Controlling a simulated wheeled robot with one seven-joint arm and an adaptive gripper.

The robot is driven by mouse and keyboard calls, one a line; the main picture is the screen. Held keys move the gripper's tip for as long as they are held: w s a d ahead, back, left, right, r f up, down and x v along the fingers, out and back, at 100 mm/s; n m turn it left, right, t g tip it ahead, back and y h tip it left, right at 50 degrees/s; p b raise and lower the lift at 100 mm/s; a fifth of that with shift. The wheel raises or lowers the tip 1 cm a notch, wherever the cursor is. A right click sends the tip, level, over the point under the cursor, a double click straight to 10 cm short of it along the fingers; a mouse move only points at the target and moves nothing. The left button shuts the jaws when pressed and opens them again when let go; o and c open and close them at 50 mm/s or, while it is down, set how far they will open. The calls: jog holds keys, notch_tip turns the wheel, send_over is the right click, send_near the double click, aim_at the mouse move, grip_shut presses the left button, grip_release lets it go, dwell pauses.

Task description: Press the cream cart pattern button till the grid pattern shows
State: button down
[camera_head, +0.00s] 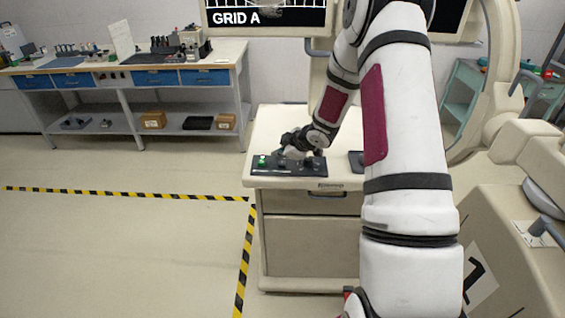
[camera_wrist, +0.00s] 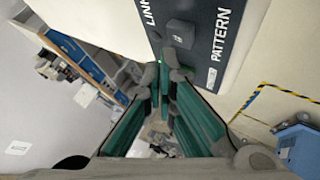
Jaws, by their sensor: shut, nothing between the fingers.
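The cream cart (camera_head: 305,240) stands in the middle of the head view, with a dark control panel (camera_head: 262,171) on its top near the front edge. A green light (camera_head: 262,161) is lit at the panel's left end. In the wrist view the dark panel (camera_wrist: 228,20) carries the label PATTERN beside a dark square button (camera_wrist: 182,33). The screen (camera_head: 266,18) reads GRID A beneath white grid lines; its top is cut off. My gripper (camera_head: 297,152) is shut and empty over the panel. In the wrist view its fingertips (camera_wrist: 168,75) are close to the button; contact cannot be told.
A workbench (camera_head: 120,68) with blue drawers stands at the back left. Yellow-black floor tape (camera_head: 130,192) runs left of the cart. A large cream machine (camera_head: 510,190) fills the right side. My arm hides part of the cart's top. Floor at left is clear.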

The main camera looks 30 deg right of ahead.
aim_at(281, 163)
jog(key=shift+s+r+p, duration=0.1)
jog(key=shift+r+p, duration=1.15)
jog(key=shift+r, duration=1.25)
